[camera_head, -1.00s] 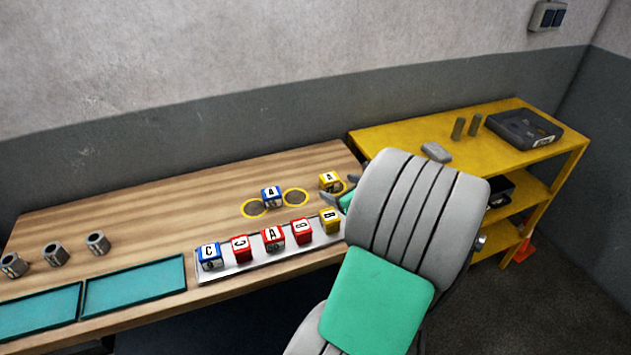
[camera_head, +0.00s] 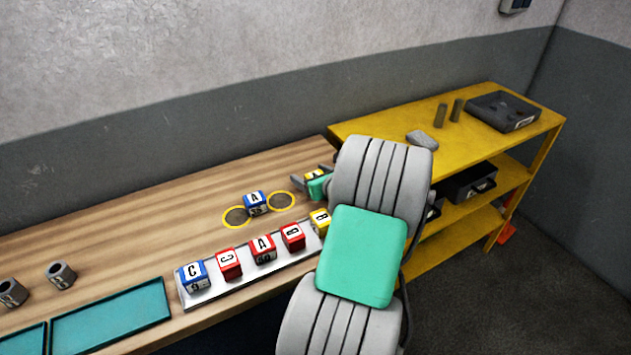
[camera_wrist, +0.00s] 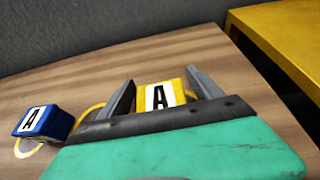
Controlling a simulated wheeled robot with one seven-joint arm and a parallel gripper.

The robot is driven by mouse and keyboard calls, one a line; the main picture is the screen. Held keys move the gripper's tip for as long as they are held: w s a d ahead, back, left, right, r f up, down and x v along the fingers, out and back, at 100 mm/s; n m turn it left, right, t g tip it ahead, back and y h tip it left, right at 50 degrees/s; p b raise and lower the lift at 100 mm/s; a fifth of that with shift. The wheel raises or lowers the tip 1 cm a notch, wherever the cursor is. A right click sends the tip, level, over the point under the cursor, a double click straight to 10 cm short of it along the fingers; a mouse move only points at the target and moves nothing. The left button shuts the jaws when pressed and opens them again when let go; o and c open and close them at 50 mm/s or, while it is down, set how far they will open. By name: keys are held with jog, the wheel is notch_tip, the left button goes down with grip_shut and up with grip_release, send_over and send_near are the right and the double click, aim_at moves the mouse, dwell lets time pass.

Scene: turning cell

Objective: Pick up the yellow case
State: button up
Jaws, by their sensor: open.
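A yellow case marked A (camera_wrist: 172,84) stands on the wooden bench in the wrist view. My gripper (camera_wrist: 161,86) is open, with one finger on each side of this case; I cannot tell whether either touches it. In the head view my gripper (camera_head: 311,177) is at the bench's right end, and the yellow A case (camera_head: 313,169) is mostly hidden there. A second yellow case, marked B (camera_head: 319,220), sits at the right end of the metal tray (camera_head: 228,291), partly hidden by my arm.
A blue case marked A (camera_head: 254,202) stands between two yellow-ringed spots, left of my gripper; it shows in the wrist view (camera_wrist: 43,121). Red and blue cases share the tray. A yellow shelf (camera_head: 385,131) adjoins the bench's right end. The bench behind is clear.

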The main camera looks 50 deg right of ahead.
jog(key=shift+c, duration=0.5)
jog(key=shift+s, duration=0.1)
jog(key=c, duration=1.4)
jog(key=shift+c, duration=0.5)
jog(key=shift+r, duration=0.15)
